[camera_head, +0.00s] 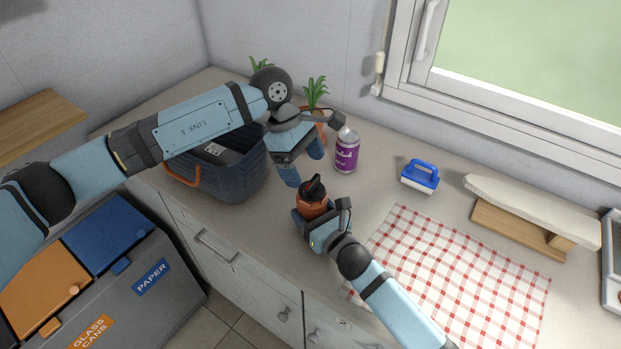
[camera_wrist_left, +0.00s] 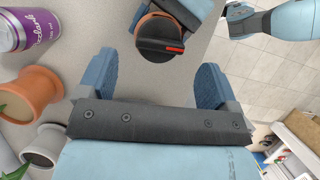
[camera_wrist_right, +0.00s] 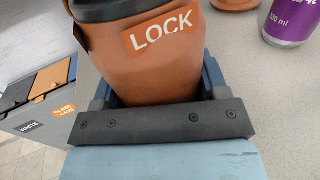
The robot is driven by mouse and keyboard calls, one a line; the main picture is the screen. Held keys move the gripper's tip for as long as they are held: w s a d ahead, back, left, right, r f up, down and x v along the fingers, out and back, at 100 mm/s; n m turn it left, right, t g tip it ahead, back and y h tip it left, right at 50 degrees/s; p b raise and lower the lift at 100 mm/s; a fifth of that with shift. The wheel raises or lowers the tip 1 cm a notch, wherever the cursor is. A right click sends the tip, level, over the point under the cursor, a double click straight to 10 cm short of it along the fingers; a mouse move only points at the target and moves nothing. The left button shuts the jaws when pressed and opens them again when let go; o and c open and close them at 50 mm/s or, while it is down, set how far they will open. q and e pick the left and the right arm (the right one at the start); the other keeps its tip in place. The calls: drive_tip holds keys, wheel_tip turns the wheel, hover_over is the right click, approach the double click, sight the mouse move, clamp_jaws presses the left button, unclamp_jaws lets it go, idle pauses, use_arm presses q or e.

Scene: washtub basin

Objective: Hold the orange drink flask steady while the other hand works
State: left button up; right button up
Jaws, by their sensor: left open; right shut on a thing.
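The orange drink flask (camera_head: 312,203) with a black lid stands upright on the counter near its front edge. My right gripper (camera_head: 318,228) is shut around its body; in the right wrist view the flask (camera_wrist_right: 155,65) fills the space between the fingers and shows a "LOCK" label. My left gripper (camera_head: 304,165) is open and empty, behind and above the flask. In the left wrist view the flask's black lid (camera_wrist_left: 160,38), with a red mark, lies just beyond the open fingers (camera_wrist_left: 156,80). The flask's lower part is hidden by my right gripper.
A purple-labelled bottle (camera_head: 346,151) and a potted plant (camera_head: 316,94) stand close behind my left gripper. A dark basket (camera_head: 235,182) is left, under my left arm.

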sight(311, 181)
use_arm(q)
drive_tip(key=shift+x, duration=2.1)
drive_tip(key=shift+c, duration=0.4)
drive_tip(key=c, duration=0.8)
drive_tip(key=shift+c, duration=0.2)
